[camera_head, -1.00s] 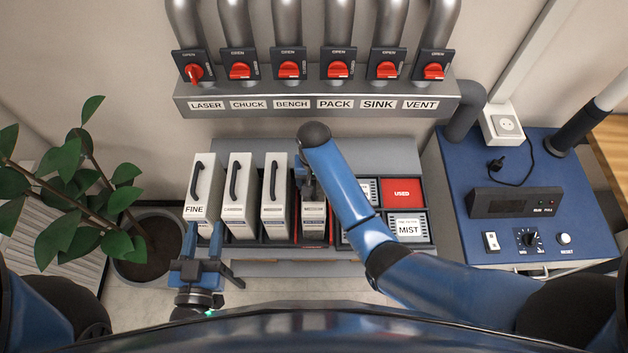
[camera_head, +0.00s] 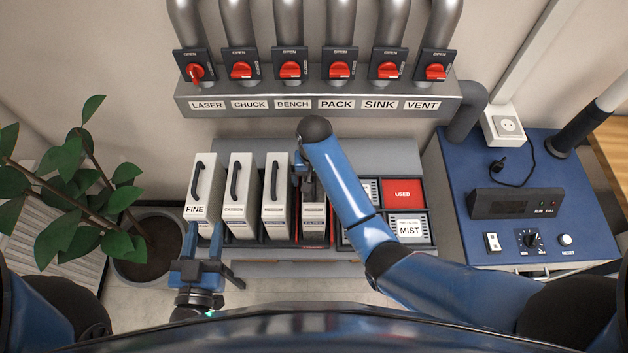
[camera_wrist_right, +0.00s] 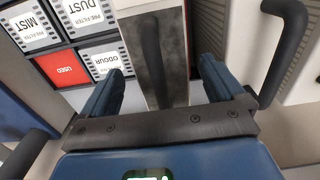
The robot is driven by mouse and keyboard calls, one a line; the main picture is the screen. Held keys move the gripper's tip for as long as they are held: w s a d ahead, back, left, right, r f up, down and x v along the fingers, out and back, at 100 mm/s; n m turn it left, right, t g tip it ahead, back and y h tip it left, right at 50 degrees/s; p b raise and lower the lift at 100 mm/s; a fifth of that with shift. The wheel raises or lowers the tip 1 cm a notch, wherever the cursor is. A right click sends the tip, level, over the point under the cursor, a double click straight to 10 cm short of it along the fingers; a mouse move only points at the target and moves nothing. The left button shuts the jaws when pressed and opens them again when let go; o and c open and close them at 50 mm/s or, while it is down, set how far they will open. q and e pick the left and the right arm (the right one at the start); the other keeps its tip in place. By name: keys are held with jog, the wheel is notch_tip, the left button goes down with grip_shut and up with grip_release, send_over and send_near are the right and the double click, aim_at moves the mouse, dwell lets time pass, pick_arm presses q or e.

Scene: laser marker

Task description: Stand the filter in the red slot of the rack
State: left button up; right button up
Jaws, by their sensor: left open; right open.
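A pale filter (camera_head: 314,212) with a small label stands upright in the rack (camera_head: 270,247), in the slot with red edges (camera_head: 316,243). My right gripper (camera_head: 306,182) is above the back of this filter, its arm hiding part of the top. In the right wrist view the gripper (camera_wrist_right: 160,88) is open, its fingers apart on both sides of the filter's grey top (camera_wrist_right: 148,70) and dark handle (camera_wrist_right: 178,50). It cannot be told whether they touch. My left gripper (camera_head: 204,236) is open, low in front of the FINE filter (camera_head: 202,190).
Two more white filters with black handles, one (camera_head: 238,190) and another (camera_head: 275,195), stand left of the red slot. To the right are bins, with a red USED lid (camera_head: 403,192) and a MIST box (camera_head: 409,228). A blue machine (camera_head: 530,235) stands at right, a potted plant (camera_head: 150,245) at left.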

notch_tip(320, 180, up, 5)
jog(key=shift+r+b, duration=0.1)
jog(key=shift+b, duration=0.4)
notch_tip(320, 180, up, 3)
jog(key=shift+r+p, duration=0.15)
jog(key=shift+p, duration=1.1)
jog(key=shift+r+p, duration=0.85)
jog(key=shift+p, duration=0.05)
